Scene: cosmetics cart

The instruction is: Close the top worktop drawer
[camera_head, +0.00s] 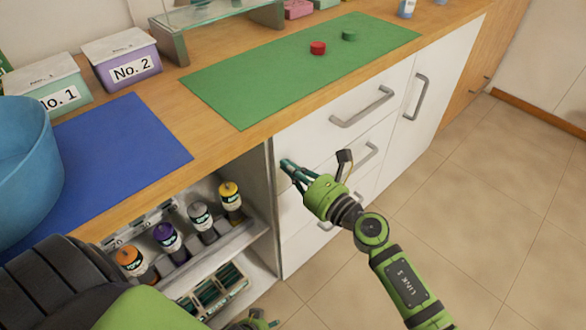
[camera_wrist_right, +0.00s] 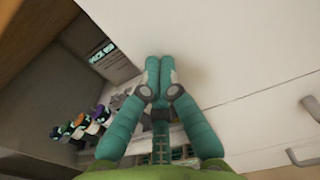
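The top worktop drawer (camera_head: 318,138) is a white front just under the wooden worktop, with a grey bar handle (camera_head: 362,107). Its front looks flush or nearly flush with the cabinet. My right gripper (camera_head: 287,166) is at the left part of this front, below and left of the handle. In the right wrist view its teal fingers (camera_wrist_right: 158,62) are together, with nothing between them, against or very close to the white front (camera_wrist_right: 215,50). Exact contact cannot be told. My left gripper (camera_head: 262,320) shows only partly at the bottom edge; its fingers are unclear.
Lower drawers with a handle (camera_head: 366,158) lie below, and a white door (camera_head: 432,90) is to the right. An open shelf with several bottles (camera_head: 200,222) is left of the drawers. A green mat (camera_head: 270,75) and blue mat (camera_head: 120,150) lie on the worktop. The tiled floor (camera_head: 480,200) is clear.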

